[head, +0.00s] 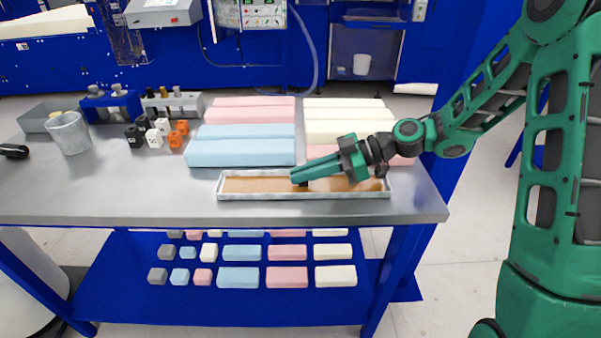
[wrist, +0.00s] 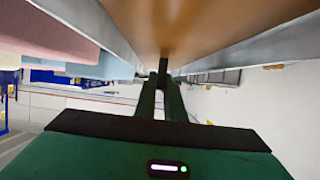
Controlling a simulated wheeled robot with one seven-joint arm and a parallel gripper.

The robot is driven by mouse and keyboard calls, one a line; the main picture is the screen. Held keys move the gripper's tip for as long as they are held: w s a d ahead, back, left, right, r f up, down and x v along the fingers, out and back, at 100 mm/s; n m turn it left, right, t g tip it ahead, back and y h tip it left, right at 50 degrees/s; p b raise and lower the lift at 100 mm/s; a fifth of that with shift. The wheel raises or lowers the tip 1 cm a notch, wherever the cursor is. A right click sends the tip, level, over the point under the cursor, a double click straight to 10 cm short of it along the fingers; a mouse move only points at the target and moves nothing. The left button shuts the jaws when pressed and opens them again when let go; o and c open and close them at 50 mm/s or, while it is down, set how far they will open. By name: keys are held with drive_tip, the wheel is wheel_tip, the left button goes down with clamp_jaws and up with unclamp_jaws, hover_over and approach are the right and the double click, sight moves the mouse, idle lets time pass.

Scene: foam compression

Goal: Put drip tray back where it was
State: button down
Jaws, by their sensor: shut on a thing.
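The drip tray (head: 300,194) is a long, shallow tray with a pale rim and a brown inside. In the head view it lies level along the right front part of the metal table; I cannot tell whether it touches the tabletop. My gripper (head: 300,177) reaches in from the right over the tray, its fingertips near the tray's middle. In the wrist view the tray's brown surface (wrist: 205,25) fills the top, and my gripper's fingers (wrist: 163,72) are close together at it. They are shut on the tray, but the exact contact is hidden.
Blue (head: 240,152), pink (head: 250,104) and cream (head: 347,124) foam blocks lie right behind the tray. A grey cup (head: 68,133) and several small black, white and orange cubes (head: 157,133) stand at left. The table's left front (head: 110,195) is clear.

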drive_tip(key=c, duration=1.8)
unclamp_jaws()
drive_tip(key=shift+c, duration=0.2)
drive_tip(key=v, duration=1.2)
drive_tip(key=shift+r, duration=0.1)
drive_tip(key=shift+s, duration=0.1)
